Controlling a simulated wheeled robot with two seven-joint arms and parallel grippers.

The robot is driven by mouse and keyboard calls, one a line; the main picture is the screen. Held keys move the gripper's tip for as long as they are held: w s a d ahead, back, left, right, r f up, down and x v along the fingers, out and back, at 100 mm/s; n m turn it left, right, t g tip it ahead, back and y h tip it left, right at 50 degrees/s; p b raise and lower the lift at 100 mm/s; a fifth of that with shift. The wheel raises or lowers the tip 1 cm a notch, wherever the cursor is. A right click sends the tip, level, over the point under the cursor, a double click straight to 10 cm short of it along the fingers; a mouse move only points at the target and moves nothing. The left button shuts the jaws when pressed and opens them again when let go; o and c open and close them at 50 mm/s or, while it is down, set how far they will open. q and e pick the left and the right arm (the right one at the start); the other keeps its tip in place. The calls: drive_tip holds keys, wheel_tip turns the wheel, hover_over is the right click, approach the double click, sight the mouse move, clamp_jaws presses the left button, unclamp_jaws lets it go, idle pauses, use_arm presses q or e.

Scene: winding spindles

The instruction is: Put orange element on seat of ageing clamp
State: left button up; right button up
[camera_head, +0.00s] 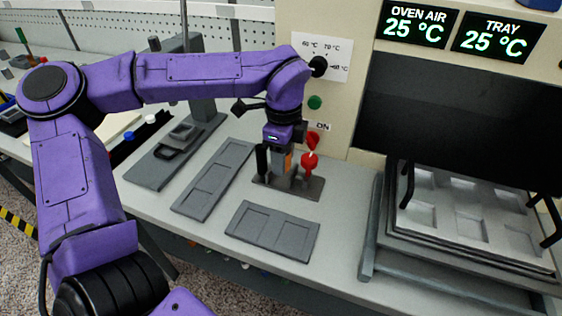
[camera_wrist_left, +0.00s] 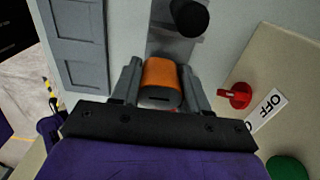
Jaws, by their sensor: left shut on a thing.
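My left gripper (camera_head: 281,160) points down over the ageing clamp, with its fingers closed on the sides of the orange element. The orange element (camera_wrist_left: 160,82) is a short orange block with a dark slotted end, between the two fingers in the left wrist view; only a sliver of it (camera_head: 289,162) shows in the head view. The ageing clamp is a grey base plate (camera_head: 311,190) on the bench, with grey metal and a black knob (camera_wrist_left: 190,18) beyond the element in the wrist view. The seat is hidden, so I cannot tell whether the element touches it. My right gripper is not in view.
The oven panel with a green button (camera_head: 314,102) stands close behind the clamp; a red knob (camera_wrist_left: 235,95) shows beside its OFF label. Grey recessed plates (camera_head: 272,230) lie in front and to the left. A tray stack (camera_head: 470,222) is at right.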

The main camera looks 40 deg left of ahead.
use_arm(q)
drive_tip(key=f, duration=0.1)
drive_tip(key=a+f, duration=0.1)
drive_tip(key=f, duration=0.1)
drive_tip(key=w+f, duration=0.1)
drive_tip(key=shift+a+f, duration=0.2)
drive_tip(key=shift+f, duration=0.2)
drive_tip(key=shift+w+f, duration=0.1)
drive_tip(key=shift+f, duration=0.15)
drive_tip(key=shift+f, duration=0.2)
drive_tip(key=o, duration=1.1)
drive_tip(key=shift+c, duration=0.2)
wheel_tip(320, 180, up, 12)
drive_tip(key=shift+r, duration=0.25)
